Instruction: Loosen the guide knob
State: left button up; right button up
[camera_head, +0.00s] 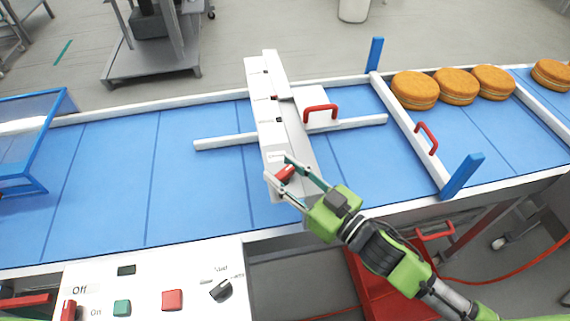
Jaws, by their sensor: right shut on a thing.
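The guide knob (285,173) is a small red knob at the near end of a white guide block (268,115) that lies across the blue conveyor. My right gripper (279,168) comes in from the lower right with its green arm. Its two fingers are on either side of the red knob and shut on it. The fingers hide part of the knob, so its exact turn cannot be told. My left gripper is not in view.
Several round filled cakes (415,89) lie on the belt at the right, behind a white bar with a red handle (427,138). Blue posts (462,175) stand at the belt's edges. A control panel (150,275) with switches and buttons is at the front left.

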jog(key=shift+w+d+r+n+g+y+p, duration=0.1)
jog(key=shift+n+g+y+p, duration=0.05)
jog(key=shift+n+g+y, duration=0.35)
jog(key=shift+w+d+r+n+g+y+p, duration=0.1)
jog(key=shift+n+g+y+p, duration=0.05)
jog(key=shift+n+g+y, duration=0.35)
jog(key=n+g+y, duration=0.1)
jog(key=g, duration=0.1)
jog(key=shift+a+f+n+g, duration=0.1)
jog(key=shift+n+g, duration=0.2)
jog(key=shift+n, duration=0.1)
jog(key=n+g+y, duration=0.1)
jog(key=g, duration=0.1)
jog(key=n+g+b, duration=0.1)
jog(key=shift+f+g+y, duration=0.15)
jog(key=shift+g+y, duration=0.25)
jog(key=n+g+b, duration=0.2)
jog(key=n+g, duration=0.1)
jog(key=shift+a+f+g+y, duration=0.1)
jog(key=shift+f+g+y, duration=0.05)
jog(key=shift+g+y, duration=0.15)
jog(key=n+g+b, duration=0.2)
jog(key=g+b, duration=0.1)
jog(key=shift+s+g, duration=0.1)
jog(key=shift+g, duration=0.2)
jog(key=shift+n+g+b, duration=0.3)
jog(key=shift+n+g, duration=0.1)
jog(key=shift+g, duration=0.2)
jog(key=shift+s, duration=0.1)
